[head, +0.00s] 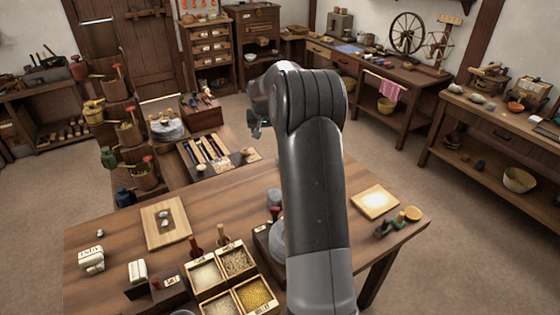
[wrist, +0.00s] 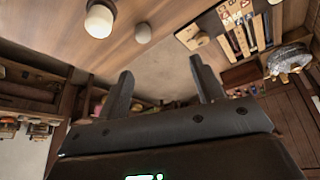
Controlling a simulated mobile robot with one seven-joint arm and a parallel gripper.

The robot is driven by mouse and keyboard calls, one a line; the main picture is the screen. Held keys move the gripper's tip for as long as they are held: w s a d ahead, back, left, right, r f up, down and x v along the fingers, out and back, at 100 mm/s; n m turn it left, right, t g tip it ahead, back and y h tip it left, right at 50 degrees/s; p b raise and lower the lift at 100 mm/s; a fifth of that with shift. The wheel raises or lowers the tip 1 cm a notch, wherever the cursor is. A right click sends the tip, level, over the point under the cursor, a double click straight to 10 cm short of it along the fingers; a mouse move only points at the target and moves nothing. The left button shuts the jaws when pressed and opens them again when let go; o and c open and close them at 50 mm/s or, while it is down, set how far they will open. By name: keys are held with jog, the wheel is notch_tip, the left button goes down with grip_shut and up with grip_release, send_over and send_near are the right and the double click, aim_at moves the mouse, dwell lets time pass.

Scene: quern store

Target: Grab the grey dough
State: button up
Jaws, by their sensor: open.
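Small grey lumps (head: 165,220) that look like dough lie on a wooden board (head: 152,238) at the left of the near table. They are small, so I cannot be sure what they are. My gripper (head: 257,128) is raised beyond the table's far edge, to the right of and well apart from the board. In the wrist view my gripper (wrist: 161,72) has its two fingers spread with nothing between them. I cannot make out the grey lumps in the wrist view.
The near table (head: 350,172) also bears a box of grain compartments (head: 220,280), a pale lit board (head: 375,202) and small pots. A slotted tool tray (head: 207,150) stands beyond it. A side bench (head: 530,132) at right holds more lumps and bowls. Open floor lies between.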

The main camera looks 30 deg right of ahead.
jog(key=shift+m, duration=0.7)
jog(key=w+d+f, duration=0.1)
jog(key=d+f, duration=0.2)
jog(key=f, duration=0.2)
jog(key=w+d+f, duration=0.2)
jog(key=d+f, duration=0.1)
jog(key=f, duration=0.2)
jog(key=w+d+f, duration=0.2)
jog(key=d+f, duration=0.1)
jog(key=f, duration=0.2)
jog(key=shift+d+f, duration=0.15)
jog(key=shift+d, duration=0.05)
jog(key=shift+x, duration=3)
jog(key=shift+w+a, duration=0.15)
jog(key=c, duration=1.1)
